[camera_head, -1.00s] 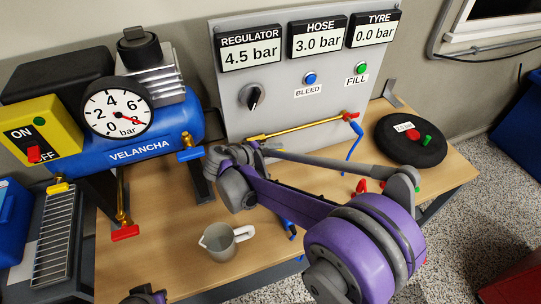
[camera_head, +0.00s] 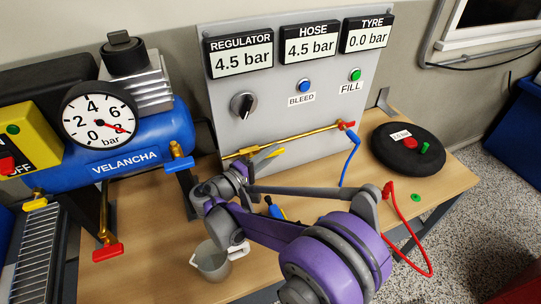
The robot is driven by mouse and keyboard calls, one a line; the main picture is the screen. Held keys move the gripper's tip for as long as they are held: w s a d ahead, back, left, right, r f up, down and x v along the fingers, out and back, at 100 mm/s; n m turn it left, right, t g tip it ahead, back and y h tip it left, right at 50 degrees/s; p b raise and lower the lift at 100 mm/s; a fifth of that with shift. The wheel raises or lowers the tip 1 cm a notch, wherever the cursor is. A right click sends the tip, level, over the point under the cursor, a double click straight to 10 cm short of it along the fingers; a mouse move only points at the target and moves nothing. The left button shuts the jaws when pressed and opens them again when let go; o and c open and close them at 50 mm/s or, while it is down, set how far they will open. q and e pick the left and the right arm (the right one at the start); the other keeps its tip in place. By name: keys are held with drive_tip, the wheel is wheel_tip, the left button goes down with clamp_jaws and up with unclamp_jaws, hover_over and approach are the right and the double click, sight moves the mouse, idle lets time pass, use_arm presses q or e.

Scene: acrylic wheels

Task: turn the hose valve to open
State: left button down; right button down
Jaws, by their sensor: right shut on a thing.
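A brass pipe (camera_head: 305,136) runs along the foot of the grey panel, with a red handle (camera_head: 346,125) at its right end. A yellow lever (camera_head: 271,155) sticks out beside the pipe's left part, angled up to the right; it appears to be the hose valve's handle. My right gripper (camera_head: 262,155) is at this lever and shut on it, though its grip is small and partly hidden by my wrist. The hose display (camera_head: 311,44) reads 4.5 bar. My left gripper is not in view.
The regulator display (camera_head: 240,57) reads 4.5 bar and the tyre display (camera_head: 367,34) 0.0 bar. A grey jug (camera_head: 211,261) stands close below my right wrist. A blue hose (camera_head: 350,162) hangs from the pipe's right end. A black wheel (camera_head: 392,155) lies at the right; a red hose (camera_head: 408,222) loops beside my arm.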

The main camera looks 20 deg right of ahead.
idle(0.4)
drive_tip(key=c, duration=0.7)
unclamp_jaws()
drive_tip(key=shift+a, duration=0.1)
drive_tip(key=v, duration=1)
drive_tip(key=shift+s+a, duration=0.15)
drive_tip(key=shift+a, duration=0.1)
